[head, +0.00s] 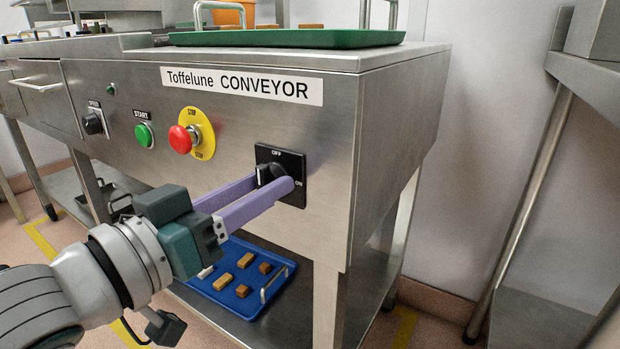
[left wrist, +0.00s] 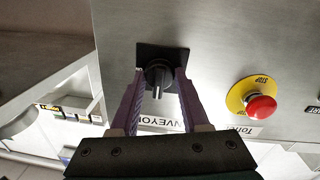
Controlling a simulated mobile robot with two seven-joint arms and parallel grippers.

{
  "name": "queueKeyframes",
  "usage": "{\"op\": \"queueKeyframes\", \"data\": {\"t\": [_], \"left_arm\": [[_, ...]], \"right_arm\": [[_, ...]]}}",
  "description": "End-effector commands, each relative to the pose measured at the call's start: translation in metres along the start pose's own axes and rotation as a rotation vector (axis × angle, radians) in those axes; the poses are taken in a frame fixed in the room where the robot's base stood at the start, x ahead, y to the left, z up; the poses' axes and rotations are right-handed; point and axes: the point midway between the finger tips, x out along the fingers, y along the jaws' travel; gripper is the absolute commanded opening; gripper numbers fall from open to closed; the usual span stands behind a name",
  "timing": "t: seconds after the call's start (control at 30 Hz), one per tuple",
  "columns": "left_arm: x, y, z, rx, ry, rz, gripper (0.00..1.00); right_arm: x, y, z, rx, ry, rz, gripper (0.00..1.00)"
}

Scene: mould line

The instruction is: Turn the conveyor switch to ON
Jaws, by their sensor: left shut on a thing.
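The conveyor switch is a black square plate (head: 296,163) with a black rotary knob (head: 264,174), on the right of the steel front panel. OFF is marked at the plate's top and ON at its right. My left gripper (head: 280,187), with lilac fingers, is shut on the knob, one finger on each side. In the left wrist view the knob (left wrist: 158,75) sits between the fingertips of the left gripper (left wrist: 157,80). Its white line points down the picture, towards the sign side, which fits OFF. The fingers partly hide the knob in the head view. My right gripper is not in view.
Left of the switch are the red stop button (head: 181,139) on a yellow disc, the green START button (head: 143,135) and a speed knob (head: 94,122). A green tray (head: 290,39) stands on top. A blue tray (head: 249,303) with several small bars lies below.

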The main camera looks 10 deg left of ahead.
Motion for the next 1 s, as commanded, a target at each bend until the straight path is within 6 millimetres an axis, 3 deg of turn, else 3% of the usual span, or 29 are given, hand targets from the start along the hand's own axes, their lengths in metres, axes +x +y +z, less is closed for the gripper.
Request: {"op": "queueKeyframes", "data": {"t": [0.37, 1.0], "left_arm": [[0.000, 0.001, -0.002, 0.093, -0.005, -0.001, 0.00], [0.000, 0.001, -0.004, 0.657, -0.038, -0.008, 0.00]], "right_arm": [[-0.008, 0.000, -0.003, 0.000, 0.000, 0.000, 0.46], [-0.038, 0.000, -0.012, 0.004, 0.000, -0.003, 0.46]]}}
